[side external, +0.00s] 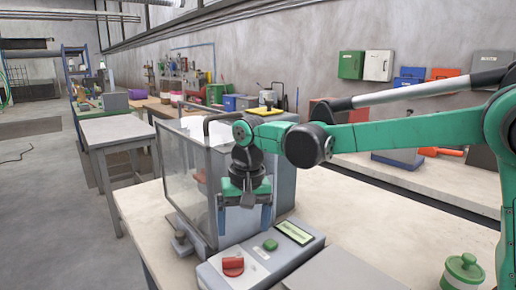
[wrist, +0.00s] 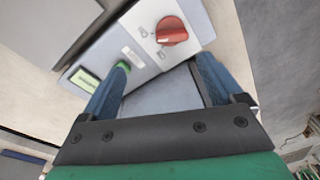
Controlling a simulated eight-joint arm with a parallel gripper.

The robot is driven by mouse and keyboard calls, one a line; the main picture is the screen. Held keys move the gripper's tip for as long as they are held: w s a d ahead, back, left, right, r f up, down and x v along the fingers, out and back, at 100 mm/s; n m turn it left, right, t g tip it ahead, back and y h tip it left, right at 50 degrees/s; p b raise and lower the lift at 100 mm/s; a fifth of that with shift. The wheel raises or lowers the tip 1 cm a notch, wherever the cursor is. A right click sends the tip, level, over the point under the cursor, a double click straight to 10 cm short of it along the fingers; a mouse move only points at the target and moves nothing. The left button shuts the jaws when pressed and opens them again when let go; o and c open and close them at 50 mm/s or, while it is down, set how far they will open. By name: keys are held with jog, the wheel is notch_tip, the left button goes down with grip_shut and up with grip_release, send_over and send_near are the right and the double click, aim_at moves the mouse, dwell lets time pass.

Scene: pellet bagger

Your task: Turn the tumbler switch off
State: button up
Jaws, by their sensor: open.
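The tumbler switch is a red rotary knob (side external: 233,266) on the front part of a grey control box (side external: 262,262). In the wrist view the red knob (wrist: 172,31) sits on a light plate with small marks beside it, beyond my fingertips. My gripper (side external: 248,218) hangs fingers down behind the control box, by the clear-walled machine, apart from the knob. Its two blue fingers are spread with nothing between them; the open gripper also shows in the wrist view (wrist: 163,72). Which marked position the knob points to is too small to tell.
A green button (side external: 270,244) and a small display (side external: 294,232) share the box with the knob. The clear-walled machine (side external: 190,183) stands close to my gripper. The bench between is clear.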

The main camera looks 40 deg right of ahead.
aim_at(233, 257)
jog(key=shift+w+a+f+m+g, duration=0.5)
jog(key=shift+w+a+f, duration=0.3)
jog(key=shift+w+f, duration=0.1)
jog(key=shift+s+f, duration=0.1)
jog(key=shift+f, duration=2.65)
jog(key=c, duration=1.3)
